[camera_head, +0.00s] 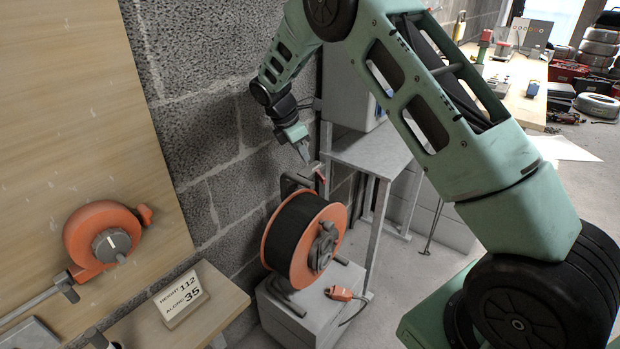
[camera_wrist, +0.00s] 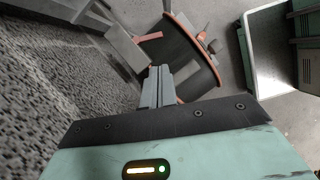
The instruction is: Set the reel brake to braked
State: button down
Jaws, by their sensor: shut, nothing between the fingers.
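The cable reel (camera_head: 305,238) has orange flanges and a dark winding, and stands on a grey box against the block wall. It also shows in the wrist view (camera_wrist: 190,60). A small lever with a red handle (camera_head: 321,176), probably the reel brake, sits at the top of the reel's frame; its red handle shows in the wrist view (camera_wrist: 148,37). I cannot read its setting. My gripper (camera_head: 305,157) is shut and empty, pointing down just above the lever, apparently without touching it. In the wrist view my gripper's fingers (camera_wrist: 158,72) are together, below the handle.
A grey metal stand (camera_head: 370,155) is just right of the reel. An orange plug (camera_head: 341,294) lies on the grey box (camera_head: 310,315). At left, an orange housing with a dial (camera_head: 100,232) is on a wooden board, above a sign card (camera_head: 181,295).

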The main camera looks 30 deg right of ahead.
aim_at(321, 180)
jog(key=shift+f, duration=0.1)
jog(key=b+x, duration=0.1)
jog(key=x, duration=0.8)
jog(key=shift+d+f, duration=0.1)
jog(key=shift+f, duration=0.3)
jog(key=shift+s+d+r+n+t+p, duration=0.1)
jog(key=shift+s+d+n+t+p, duration=0.2)
jog(key=shift+n+p, duration=0.55)
jog(key=shift+s+d+r+n+t+p, duration=0.1)
jog(key=shift+s+d+n+t+p, duration=0.15)
jog(key=shift+n+p, duration=0.4)
jog(key=shift+s+d+r+n+t+p, duration=0.15)
jog(key=shift+d+n+p, duration=0.1)
jog(key=shift+n+p, duration=0.3)
jog(key=n+p, duration=0.1)
jog(key=d+n+t+p, duration=0.1)
jog(key=shift+s+d+f+n, duration=0.1)
jog(key=shift+f+n, duration=0.05)
jog(key=shift+n, duration=0.2)
jog(key=shift+f, duration=0.2)
jog(key=shift+w+a+p, duration=0.3)
jog(key=shift+w+a, duration=0.25)
jog(key=shift+w, duration=0.05)
